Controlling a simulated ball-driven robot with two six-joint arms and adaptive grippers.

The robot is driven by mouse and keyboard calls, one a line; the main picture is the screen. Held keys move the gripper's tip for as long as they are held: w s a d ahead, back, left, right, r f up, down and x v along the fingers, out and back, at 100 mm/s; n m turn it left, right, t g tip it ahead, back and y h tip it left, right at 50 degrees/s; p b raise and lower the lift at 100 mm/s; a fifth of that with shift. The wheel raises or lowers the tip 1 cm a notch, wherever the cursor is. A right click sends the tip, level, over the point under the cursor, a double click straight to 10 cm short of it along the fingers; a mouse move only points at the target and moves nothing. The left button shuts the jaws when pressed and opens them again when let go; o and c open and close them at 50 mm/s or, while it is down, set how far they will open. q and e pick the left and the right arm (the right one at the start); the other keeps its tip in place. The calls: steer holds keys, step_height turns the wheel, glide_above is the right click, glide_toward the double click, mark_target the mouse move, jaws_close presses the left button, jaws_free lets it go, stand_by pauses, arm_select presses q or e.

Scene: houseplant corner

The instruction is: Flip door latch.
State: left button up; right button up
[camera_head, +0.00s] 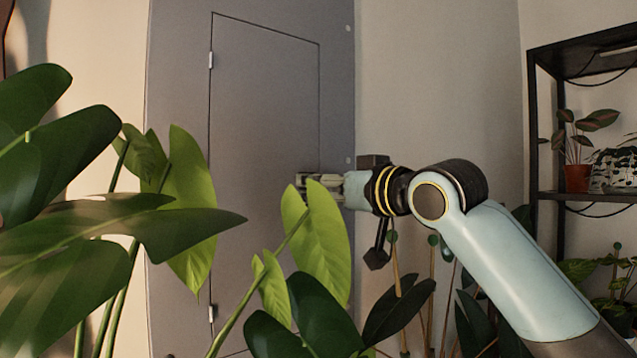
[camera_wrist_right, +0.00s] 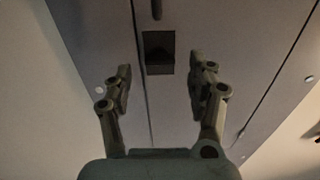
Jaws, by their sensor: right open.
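A grey door (camera_head: 262,110) is set flush in a tall grey panel and looks closed, with hinges on its left edge. My right gripper (camera_head: 308,184) is at the door's right edge, partly behind a leaf. In the right wrist view, my right gripper (camera_wrist_right: 160,68) is open, its fingers apart and empty. Between and just beyond the fingertips is a dark square recess or plate (camera_wrist_right: 158,52) by the door seam, likely the latch. A short dark bar (camera_wrist_right: 157,9) shows above it. The latch is hidden in the head view. My left gripper is out of view.
Large dark green leaves (camera_head: 75,240) fill the left front. Bright green leaves (camera_head: 322,235) stand close before the gripper and door. A black shelf (camera_head: 590,196) with a potted plant (camera_head: 577,176) stands at the right. The wall between panel and shelf is bare higher up.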

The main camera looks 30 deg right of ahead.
steer(key=shift+w+a, duration=0.15)
steer(key=shift+w, duration=0.8)
steer(key=shift+c, duration=0.3)
steer(key=c, duration=1.1)
